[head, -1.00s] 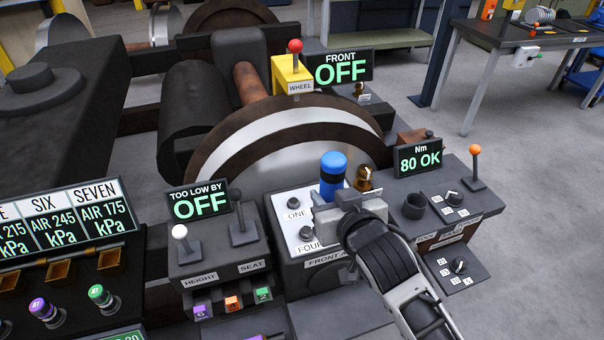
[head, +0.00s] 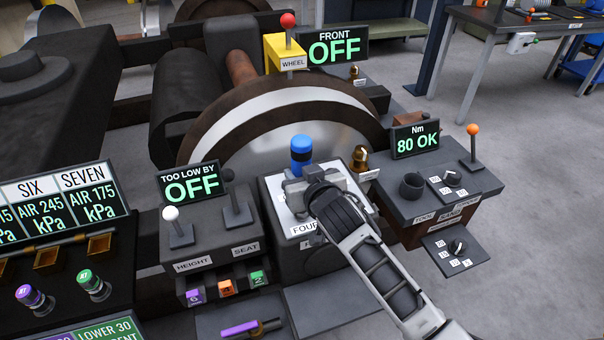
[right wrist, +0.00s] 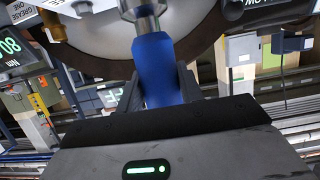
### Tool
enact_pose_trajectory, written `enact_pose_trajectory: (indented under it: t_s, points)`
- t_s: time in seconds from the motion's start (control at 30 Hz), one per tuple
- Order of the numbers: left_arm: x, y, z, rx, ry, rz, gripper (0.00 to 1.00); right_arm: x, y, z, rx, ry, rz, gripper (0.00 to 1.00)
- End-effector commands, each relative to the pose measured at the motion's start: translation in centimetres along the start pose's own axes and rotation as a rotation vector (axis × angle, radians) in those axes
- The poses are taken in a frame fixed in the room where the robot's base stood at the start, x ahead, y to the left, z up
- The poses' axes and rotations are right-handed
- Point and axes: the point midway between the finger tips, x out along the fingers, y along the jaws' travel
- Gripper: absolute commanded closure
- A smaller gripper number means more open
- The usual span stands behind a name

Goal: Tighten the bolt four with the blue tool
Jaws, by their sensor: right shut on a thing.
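The blue tool (head: 301,150) stands roughly upright over the white bolt plate (head: 270,184) on the front axle box. My right gripper (head: 303,178) is shut on it. In the right wrist view the blue tool (right wrist: 154,70) sits between the two fingers (right wrist: 160,85), with a metal end beyond it. The plate carries the label FOUR (head: 304,229); the bolt there is hidden by my gripper, and I cannot tell whether the tool touches it. The torque display (head: 416,139) reads Nm 80 OK. My left gripper is out of view.
The tool holder cup (head: 412,186) on the right stand is empty. The HEIGHT and SEAT levers (head: 237,212) stand to the left, the orange-knobbed lever (head: 473,145) to the right. The wheel (head: 285,125) rises behind.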

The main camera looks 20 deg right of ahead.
Motion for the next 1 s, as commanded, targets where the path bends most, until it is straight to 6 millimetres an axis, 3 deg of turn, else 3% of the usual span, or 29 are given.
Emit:
enact_pose_trajectory:
  t_s: [0.2,1.0]
  points:
    - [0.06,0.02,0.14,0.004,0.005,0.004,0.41,0.47,0.00,1.03,0.001,0.006,0.000,0.91]
    - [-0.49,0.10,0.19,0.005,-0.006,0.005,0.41,0.34,-0.02,1.01,0.001,0.005,0.000,0.91]
